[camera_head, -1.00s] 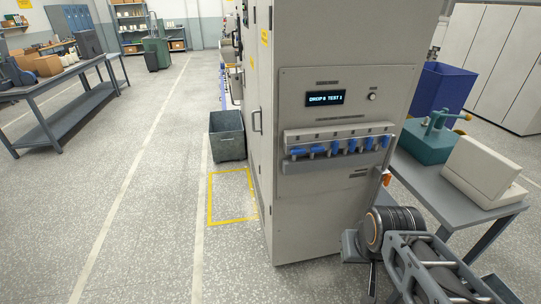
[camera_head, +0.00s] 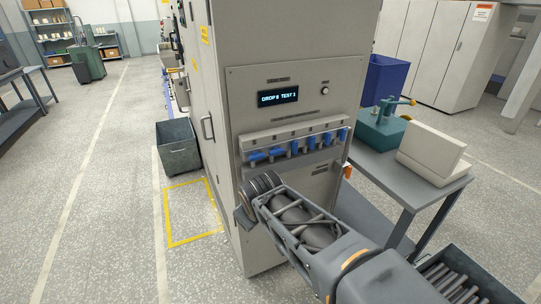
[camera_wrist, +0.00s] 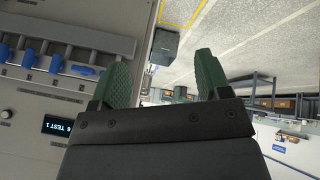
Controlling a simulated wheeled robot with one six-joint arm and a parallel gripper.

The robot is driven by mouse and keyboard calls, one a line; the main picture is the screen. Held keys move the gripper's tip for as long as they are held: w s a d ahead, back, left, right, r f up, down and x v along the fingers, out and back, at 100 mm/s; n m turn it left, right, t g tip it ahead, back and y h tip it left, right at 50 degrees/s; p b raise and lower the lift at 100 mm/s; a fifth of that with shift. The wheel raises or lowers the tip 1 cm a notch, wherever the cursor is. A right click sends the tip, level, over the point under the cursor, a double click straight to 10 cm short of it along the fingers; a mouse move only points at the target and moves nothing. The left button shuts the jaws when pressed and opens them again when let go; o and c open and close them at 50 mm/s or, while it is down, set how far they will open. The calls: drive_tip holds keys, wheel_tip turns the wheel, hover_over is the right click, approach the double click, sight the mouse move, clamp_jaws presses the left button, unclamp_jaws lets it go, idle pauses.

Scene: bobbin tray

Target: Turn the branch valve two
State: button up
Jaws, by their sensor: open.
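A row of several blue valve handles (camera_head: 292,148) sits under a grey manifold bar (camera_head: 290,136) on the cabinet's front panel. Their labels are too small to read, so I cannot tell which is branch valve two. Some handles (camera_wrist: 56,64) also show at the left of the wrist view. My gripper (camera_wrist: 163,78) has its two green fingers spread wide with nothing between them. It is beside the panel's edge, apart from the handles. In the head view my arm crosses low in front of the panel, and the fingers are mostly hidden.
A display (camera_head: 278,97) and a knob (camera_head: 325,90) sit above the handles. A grey bin (camera_head: 178,147) stands left of the cabinet, by a yellow floor outline (camera_head: 170,245). At right is a bench (camera_head: 385,180) with a teal device (camera_head: 382,128). The floor at left is open.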

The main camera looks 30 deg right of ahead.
drive_tip(key=shift+o, duration=0.2)
drive_tip(key=w+d+f+n+t+h+b, duration=0.1)
drive_tip(key=w+d+f+n+t+b, duration=0.1)
drive_tip(key=d, duration=0.3)
drive_tip(key=shift+w+d+n+h+b, duration=0.15)
drive_tip(key=shift+w+n+h+b, duration=0.2)
drive_tip(key=shift+w, duration=0.55)
drive_tip(key=n+t+b, duration=1)
drive_tip(key=n+b, duration=0.4)
drive_tip(key=n, duration=1.5)
approach(278, 152)
drive_tip(key=shift+y, duration=0.55)
drive_tip(key=w, duration=0.3)
drive_tip(key=w+d, duration=0.1)
drive_tip(key=w, duration=0.4)
drive_tip(key=shift+w+d, duration=0.4)
drive_tip(key=c, duration=0.6)
